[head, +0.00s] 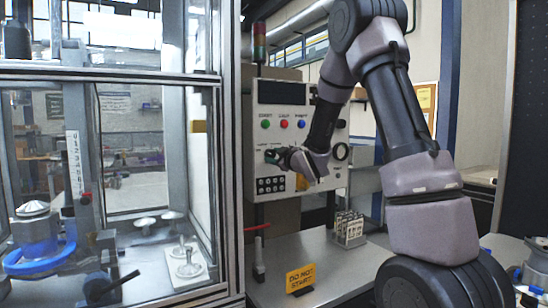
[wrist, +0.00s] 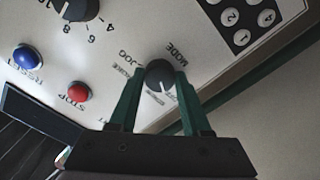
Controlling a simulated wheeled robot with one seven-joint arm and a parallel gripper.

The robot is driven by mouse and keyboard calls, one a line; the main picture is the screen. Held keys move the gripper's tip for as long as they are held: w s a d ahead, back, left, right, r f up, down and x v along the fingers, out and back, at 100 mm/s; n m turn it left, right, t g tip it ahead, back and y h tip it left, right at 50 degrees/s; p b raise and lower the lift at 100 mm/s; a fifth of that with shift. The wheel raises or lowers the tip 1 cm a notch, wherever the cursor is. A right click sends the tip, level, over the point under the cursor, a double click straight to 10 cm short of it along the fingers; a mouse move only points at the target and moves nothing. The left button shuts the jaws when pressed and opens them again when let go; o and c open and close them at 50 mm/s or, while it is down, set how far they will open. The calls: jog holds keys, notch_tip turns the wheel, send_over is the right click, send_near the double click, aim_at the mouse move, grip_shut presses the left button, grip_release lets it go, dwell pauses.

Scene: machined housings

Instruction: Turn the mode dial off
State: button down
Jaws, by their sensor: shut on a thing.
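The mode dial (wrist: 159,73) is a dark round knob on the white control panel (head: 296,98), with MODE and JOG printed near it in the wrist view. The other small position labels around it are too blurred to read surely, and so is its pointer setting. My gripper (wrist: 160,82) has its two green fingers on either side of the dial and is shut on it. In the head view my gripper (head: 275,156) is against the lower left of the panel and hides the dial.
By the dial are a red STOP button (wrist: 78,93), a blue RESET button (wrist: 27,58), a numbered knob (wrist: 78,8) and a keypad (wrist: 238,20). A glazed cabinet (head: 232,150) is left.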

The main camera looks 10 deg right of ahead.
jog(key=shift+n, duration=0.6)
jog(key=shift+c, duration=1.8)
grip_release()
jog(key=v, duration=1)
jog(key=shift+s+d, duration=0.15)
jog(key=shift+s, duration=0.25)
